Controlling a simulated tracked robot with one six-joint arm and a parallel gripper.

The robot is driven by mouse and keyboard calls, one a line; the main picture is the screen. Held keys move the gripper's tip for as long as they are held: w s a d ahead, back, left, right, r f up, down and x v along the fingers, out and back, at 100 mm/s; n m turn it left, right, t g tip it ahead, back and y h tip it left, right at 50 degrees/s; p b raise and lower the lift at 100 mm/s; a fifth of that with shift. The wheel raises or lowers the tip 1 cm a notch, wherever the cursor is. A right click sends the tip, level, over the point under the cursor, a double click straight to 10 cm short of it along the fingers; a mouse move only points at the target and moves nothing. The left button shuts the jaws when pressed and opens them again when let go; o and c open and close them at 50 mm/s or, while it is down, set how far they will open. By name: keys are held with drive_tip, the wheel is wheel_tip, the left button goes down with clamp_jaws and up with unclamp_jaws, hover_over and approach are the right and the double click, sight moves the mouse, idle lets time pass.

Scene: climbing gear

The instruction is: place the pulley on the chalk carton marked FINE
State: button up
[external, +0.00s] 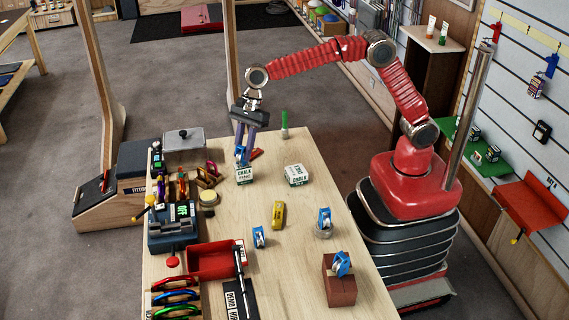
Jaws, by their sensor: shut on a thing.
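A white and green chalk carton marked FINE (244,176) stands on the wooden table, towards its far end. My gripper (243,150) points down just above this carton. It is shut on a blue pulley (241,156), which is partly hidden by the fingers. The pulley is at the carton's top; I cannot tell whether it touches it. A second chalk carton (296,175) stands to the right, its marking too small to read.
Other blue pulleys are on the table (160,290): one (259,238) near a yellow item (279,215), one (324,218) on a round grey piece, one (342,263) on a brown block (340,288). A red tray (212,262) and gear crowd the left side.

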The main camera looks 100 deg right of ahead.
drive_tip(key=shift+f, duration=0.3)
drive_tip(key=o, duration=1.1)
drive_tip(key=shift+f, duration=0.1)
drive_tip(key=v, duration=1.2)
